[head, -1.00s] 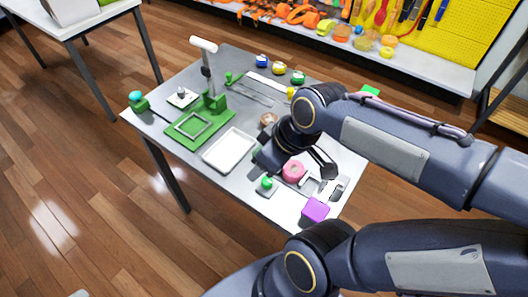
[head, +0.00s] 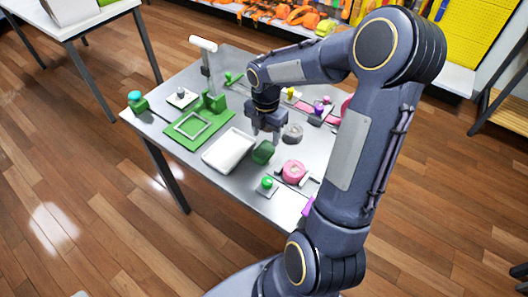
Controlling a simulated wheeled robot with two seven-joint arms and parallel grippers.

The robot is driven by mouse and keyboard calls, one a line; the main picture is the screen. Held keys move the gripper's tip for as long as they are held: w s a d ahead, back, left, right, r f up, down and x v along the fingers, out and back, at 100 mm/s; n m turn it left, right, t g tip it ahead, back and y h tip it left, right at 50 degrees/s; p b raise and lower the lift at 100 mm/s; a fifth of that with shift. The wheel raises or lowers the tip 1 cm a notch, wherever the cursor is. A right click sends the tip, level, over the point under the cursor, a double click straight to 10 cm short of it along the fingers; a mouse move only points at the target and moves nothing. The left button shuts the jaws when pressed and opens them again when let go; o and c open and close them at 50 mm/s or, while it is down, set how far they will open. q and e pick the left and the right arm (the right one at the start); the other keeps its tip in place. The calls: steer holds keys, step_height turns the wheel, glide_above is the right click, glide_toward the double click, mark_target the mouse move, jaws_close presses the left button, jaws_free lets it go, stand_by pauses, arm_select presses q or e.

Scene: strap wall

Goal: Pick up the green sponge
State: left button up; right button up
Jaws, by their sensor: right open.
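A dark green rounded block (head: 263,152), which looks like the green sponge, lies on the grey table beside the right edge of the white tray (head: 229,150). My right gripper (head: 265,140) points down just above and behind it, with its fingers apart. I see nothing between the fingers. I cannot tell whether the fingertips touch the block. My left gripper is not in view.
A pink roll (head: 293,171) and a small stand with a green ball (head: 267,184) are in front of the block. A grey ring (head: 292,133) is to the right. A green frame board (head: 196,128) lies left. My arm hides the table's right side.

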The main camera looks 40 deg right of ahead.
mark_target(264, 149)
steer(key=f, duration=0.3)
steer(key=a+f, duration=0.1)
steer(key=f, duration=0.1)
steer(key=shift+s+f+p, duration=0.15)
steer(key=shift+f+p, duration=0.15)
steer(key=shift+f, duration=0.05)
steer(key=shift+d+f, duration=0.1)
steer(key=shift+f, duration=0.3)
steer(key=c, duration=0.7)
